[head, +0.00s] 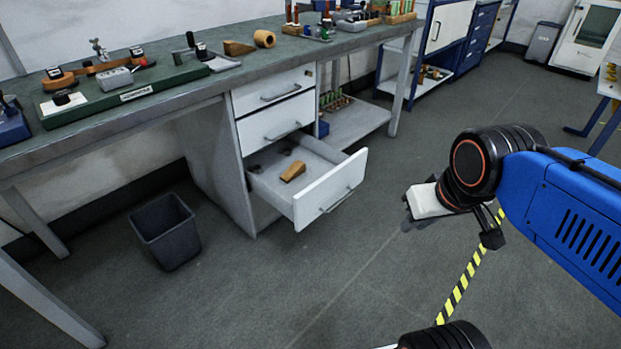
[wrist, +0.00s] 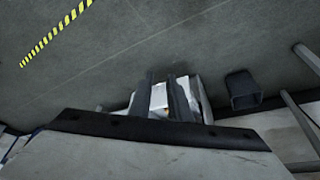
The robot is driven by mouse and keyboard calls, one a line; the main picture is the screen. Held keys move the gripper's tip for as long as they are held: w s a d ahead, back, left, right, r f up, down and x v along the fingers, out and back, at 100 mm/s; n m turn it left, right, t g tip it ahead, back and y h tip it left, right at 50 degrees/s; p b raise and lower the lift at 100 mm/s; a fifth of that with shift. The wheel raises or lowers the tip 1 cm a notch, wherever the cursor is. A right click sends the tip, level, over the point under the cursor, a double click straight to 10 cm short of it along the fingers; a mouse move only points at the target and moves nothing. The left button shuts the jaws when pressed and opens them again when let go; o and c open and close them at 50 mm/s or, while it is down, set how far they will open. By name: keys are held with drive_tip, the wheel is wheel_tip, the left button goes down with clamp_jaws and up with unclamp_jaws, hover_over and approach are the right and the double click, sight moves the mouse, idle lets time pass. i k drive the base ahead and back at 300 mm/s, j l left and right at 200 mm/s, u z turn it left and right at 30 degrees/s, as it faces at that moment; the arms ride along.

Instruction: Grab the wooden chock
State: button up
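A wooden chock (head: 293,171), an orange-brown wedge, lies in the open bottom drawer (head: 322,205) under the workbench. A second wooden wedge (head: 238,47) sits on the benchtop. My gripper (head: 406,212) is in the air over the floor, to the right of the drawer and apart from it. In the wrist view my gripper (wrist: 162,80) shows two dark fingers with a gap between them, open and empty. The white drawer (wrist: 159,97) shows through that gap. The chock cannot be made out clearly there.
The drawer also holds small dark round items (head: 285,151). A dark bin (head: 165,232) stands on the floor left of the drawer cabinet. The workbench top (head: 165,86) overhangs the drawers and carries tools. The floor in front of the drawer is clear.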

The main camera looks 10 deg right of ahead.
sight(296, 169)
drive_tip(key=i+l+u, duration=0.1)
drive_tip(key=u, duration=0.2)
drive_tip(key=i+l+u, duration=0.1)
drive_tip(key=u, duration=0.25)
drive_tip(key=i+l+u, duration=0.1)
drive_tip(key=l, duration=0.3)
drive_tip(key=i+l+u, duration=0.15)
drive_tip(key=l, duration=0.2)
drive_tip(key=i+l+u, duration=0.1)
drive_tip(key=l, duration=0.3)
drive_tip(key=i+l+u, duration=0.1)
drive_tip(key=l, duration=0.3)
drive_tip(key=i+l+u, duration=0.15)
drive_tip(key=l, duration=0.3)
drive_tip(key=i+l, duration=0.1)
drive_tip(key=l, duration=0.35)
drive_tip(key=i+l, duration=0.1)
drive_tip(key=l, duration=0.35)
drive_tip(key=i+l, duration=0.1)
drive_tip(key=l, duration=0.8)
drive_tip(key=i, duration=0.25)
